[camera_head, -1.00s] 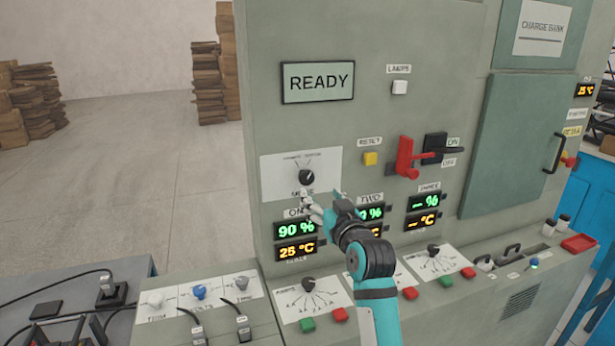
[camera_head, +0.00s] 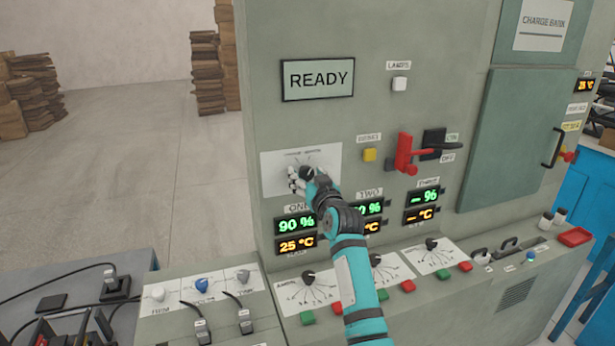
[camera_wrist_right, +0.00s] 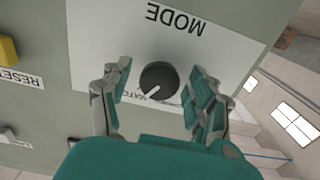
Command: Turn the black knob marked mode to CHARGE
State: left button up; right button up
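The black mode knob (camera_wrist_right: 158,79) sits on a white plate (camera_wrist_right: 215,50) marked MODE, which appears upside down in the right wrist view. The knob's white pointer line points to the lower left there, toward partly hidden lettering. My right gripper (camera_wrist_right: 157,98) is open, with one finger on each side of the knob and a visible gap on both sides. In the head view, my right gripper (camera_head: 300,182) is in front of the plate (camera_head: 325,160) and hides much of the knob (camera_head: 306,172). My left gripper is not in view.
A yellow RESET button (camera_head: 369,155) and a red lever (camera_head: 405,152) are to the right of the plate. Lit displays (camera_head: 296,225) sit just below it. Lower down, a sloped console carries several small knobs and buttons. A READY screen (camera_head: 318,79) is above.

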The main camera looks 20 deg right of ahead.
jog(key=c, duration=1)
jog(key=n+p, duration=0.1)
jog(key=n, duration=0.4)
jog(key=shift+d+n, duration=0.1)
jog(key=shift+n, duration=0.2)
jog(key=n+p, duration=0.1)
jog(key=n, duration=0.5)
jog(key=shift+p, duration=0.4)
jog(key=shift+n, duration=0.3)
jog(key=o, duration=1.1)
jog(key=shift+o, duration=0.4)
